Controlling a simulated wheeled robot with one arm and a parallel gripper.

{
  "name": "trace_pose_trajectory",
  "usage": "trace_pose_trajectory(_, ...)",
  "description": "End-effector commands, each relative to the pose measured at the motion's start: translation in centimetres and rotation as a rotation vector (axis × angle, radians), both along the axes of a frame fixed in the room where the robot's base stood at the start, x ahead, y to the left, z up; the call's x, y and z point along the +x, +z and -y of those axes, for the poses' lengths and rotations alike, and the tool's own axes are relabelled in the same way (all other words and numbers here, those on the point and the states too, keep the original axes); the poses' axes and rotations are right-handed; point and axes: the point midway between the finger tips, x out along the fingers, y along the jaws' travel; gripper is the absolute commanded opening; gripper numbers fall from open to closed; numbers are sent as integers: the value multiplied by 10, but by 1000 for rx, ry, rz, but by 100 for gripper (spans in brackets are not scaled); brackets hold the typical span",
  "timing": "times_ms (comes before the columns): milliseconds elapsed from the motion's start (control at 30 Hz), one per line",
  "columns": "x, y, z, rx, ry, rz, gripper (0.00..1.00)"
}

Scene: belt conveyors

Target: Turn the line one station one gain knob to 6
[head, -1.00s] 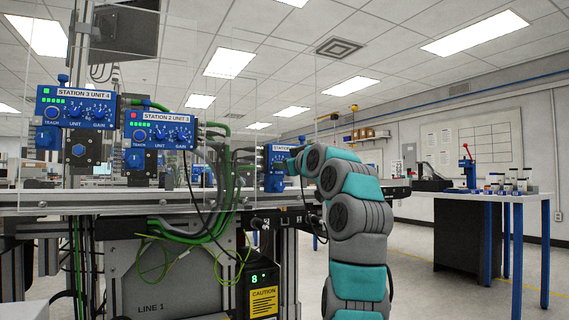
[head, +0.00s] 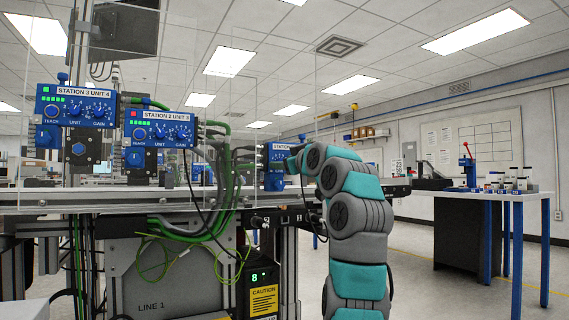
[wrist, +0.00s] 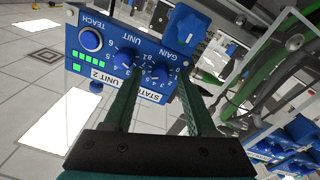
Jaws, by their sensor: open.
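In the wrist view, a blue control box (wrist: 112,52) shows upside down, with a round teach button (wrist: 91,39), a unit knob (wrist: 128,60) and a gain knob (wrist: 160,73). Its label reads "STATI" and "UNIT 2"; my finger hides the station number. My gripper (wrist: 156,78) is open, with its two dark green fingers reaching to the box face on either side of the gain knob. I cannot tell whether they touch it. In the head view, this box (head: 275,178) is at the far end of the line, partly hidden by my arm.
Boxes labelled station 3 unit 4 (head: 75,106) and station 2 unit 3 (head: 160,130) stand nearer on the line 1 conveyor (head: 110,199). Clear panels and green cables surround them. A white workbench (head: 470,196) stands at the right, with open floor before it.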

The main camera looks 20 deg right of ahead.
Motion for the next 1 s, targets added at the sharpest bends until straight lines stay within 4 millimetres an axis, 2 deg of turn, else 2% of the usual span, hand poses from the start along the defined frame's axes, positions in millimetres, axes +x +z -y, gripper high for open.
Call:
trace_pose_trajectory(267, -19, 1, -1, -3, 1, 7, 57)
trace_pose_trajectory(633, -71, -5, 0, 0, 0, 3, 57)
trace_pose_trajectory(1000, -77, -4, 1, 0, 0, 0, 57)
